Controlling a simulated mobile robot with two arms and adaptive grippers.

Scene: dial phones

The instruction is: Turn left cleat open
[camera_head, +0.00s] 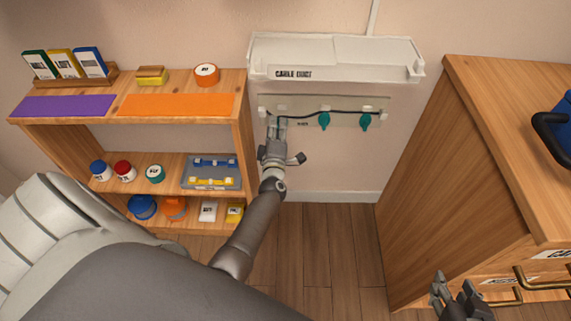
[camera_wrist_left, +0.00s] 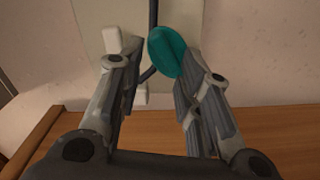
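A pale panel (camera_head: 345,104) on the wall carries a dark cable and teal cleats. The middle cleat (camera_head: 324,121) and the right cleat (camera_head: 365,122) hang below the cable. The left cleat is mostly hidden by my left gripper (camera_head: 277,124) in the head view. In the left wrist view, a teal cleat (camera_wrist_left: 166,52) lies between the fingertips of my left gripper (camera_wrist_left: 158,58), close against the right finger. A small gap shows on the left finger's side. My right gripper (camera_head: 454,286) is empty at the lower right, its fingers apart.
A white cable duct (camera_head: 340,73) sits just above the panel. A wooden shelf (camera_head: 247,105) with jars and boxes stands close at left. A wooden cabinet (camera_head: 440,180) with brass handles stands at right. Floor shows between them.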

